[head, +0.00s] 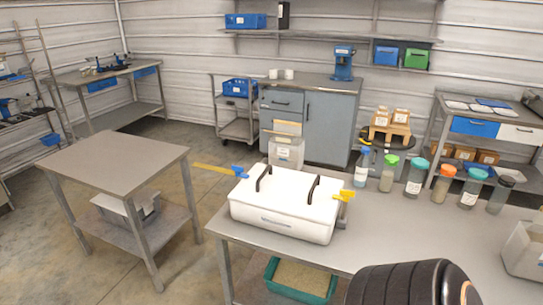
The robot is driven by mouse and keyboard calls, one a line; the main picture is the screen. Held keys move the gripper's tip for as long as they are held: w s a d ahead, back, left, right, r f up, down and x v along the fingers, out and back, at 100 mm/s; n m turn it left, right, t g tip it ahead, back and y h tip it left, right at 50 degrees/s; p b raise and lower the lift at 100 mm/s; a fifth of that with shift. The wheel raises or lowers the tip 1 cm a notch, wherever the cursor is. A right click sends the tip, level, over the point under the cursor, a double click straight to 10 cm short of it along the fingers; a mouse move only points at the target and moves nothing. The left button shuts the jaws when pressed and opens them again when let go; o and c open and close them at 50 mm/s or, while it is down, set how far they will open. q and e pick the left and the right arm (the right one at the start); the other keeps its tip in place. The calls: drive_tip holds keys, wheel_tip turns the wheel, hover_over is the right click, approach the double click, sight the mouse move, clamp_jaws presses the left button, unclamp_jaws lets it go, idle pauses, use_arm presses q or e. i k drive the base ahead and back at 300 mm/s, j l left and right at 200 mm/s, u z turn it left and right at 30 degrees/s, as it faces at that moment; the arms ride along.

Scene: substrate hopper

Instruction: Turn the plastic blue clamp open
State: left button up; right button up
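A white lidded box (284,211) with two black handles on its lid stands at the left end of the long grey table. A small blue clamp (240,172) sits at the box's upper left edge, sticking out a little. It is too small to tell whether it is open or shut. A yellow clamp (344,196) with an orange-yellow lower part sits at the box's right edge. Neither of my grippers is in view.
Several lidded jars (415,177) line the table's back edge. A black ribbed object (400,285) covers the front. A yellow strip (212,168) shows left of the blue clamp. The left table (115,160) has a bare top. A teal tray (300,280) sits below.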

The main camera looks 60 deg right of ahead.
sight(239, 170)
drive_tip(key=z, duration=1.7)
drive_tip(key=i+j+z, duration=0.15)
drive_tip(key=z, duration=0.3)
drive_tip(key=i+j+z, duration=0.1)
drive_tip(key=j+z, duration=0.2)
drive_tip(key=z, duration=0.2)
drive_tip(key=i+j+z, duration=0.1)
drive_tip(key=j+z, duration=0.3)
drive_tip(key=j, duration=0.5)
drive_tip(key=j+z, duration=0.25)
drive_tip(key=j, duration=1.65)
